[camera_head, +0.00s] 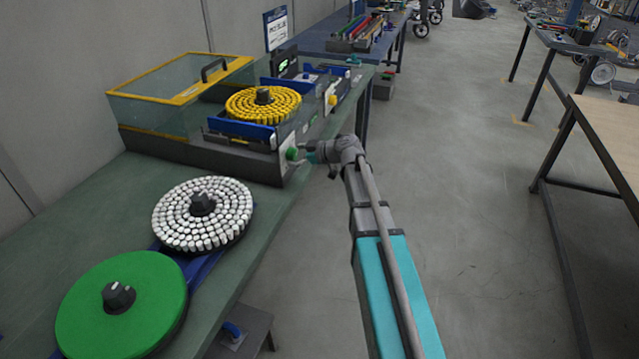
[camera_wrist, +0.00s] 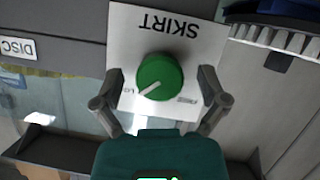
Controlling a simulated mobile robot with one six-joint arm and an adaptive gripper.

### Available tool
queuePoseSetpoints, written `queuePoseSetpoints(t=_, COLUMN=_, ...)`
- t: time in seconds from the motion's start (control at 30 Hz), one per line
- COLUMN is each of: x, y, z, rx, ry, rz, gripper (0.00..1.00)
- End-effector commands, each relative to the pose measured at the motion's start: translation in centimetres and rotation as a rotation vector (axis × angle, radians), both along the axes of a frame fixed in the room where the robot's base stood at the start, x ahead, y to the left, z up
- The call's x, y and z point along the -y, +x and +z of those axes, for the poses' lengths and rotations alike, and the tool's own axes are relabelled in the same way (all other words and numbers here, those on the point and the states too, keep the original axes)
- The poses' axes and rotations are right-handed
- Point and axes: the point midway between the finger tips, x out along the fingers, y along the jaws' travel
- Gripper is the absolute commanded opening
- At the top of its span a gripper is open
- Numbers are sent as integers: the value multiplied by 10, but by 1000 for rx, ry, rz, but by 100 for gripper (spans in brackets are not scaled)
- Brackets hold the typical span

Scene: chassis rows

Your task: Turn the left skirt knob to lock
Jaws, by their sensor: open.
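The skirt knob (camera_wrist: 159,76) is round and green, on a white plate (camera_wrist: 190,22) marked SKIRT, which appears upside down in the wrist view. Its white pointer line points lower left, towards small print partly hidden by a finger. A second small label sits at the lower right of the plate. My gripper (camera_wrist: 162,80) is open, with one finger on each side of the knob and a visible gap on both sides. In the head view the green knob (camera_head: 292,154) is on the front of the grey chassis, and my gripper (camera_head: 308,156) is right beside it.
A yellow knob (camera_head: 332,100) is on another white plate farther back. A yellow disc of pegs (camera_head: 262,104) and a yellow-framed clear cover (camera_head: 180,90) are on the chassis. A white-pegged disc (camera_head: 202,214) and a green disc (camera_head: 122,304) lie nearer on the bench.

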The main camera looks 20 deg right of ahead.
Motion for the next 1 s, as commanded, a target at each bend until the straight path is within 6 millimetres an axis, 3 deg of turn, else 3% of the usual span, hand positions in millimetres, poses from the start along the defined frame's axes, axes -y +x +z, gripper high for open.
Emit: queuePoseSetpoints(t=1.0, x=96, y=-84, z=54, rx=-7, ry=6, rz=-3, gripper=93)
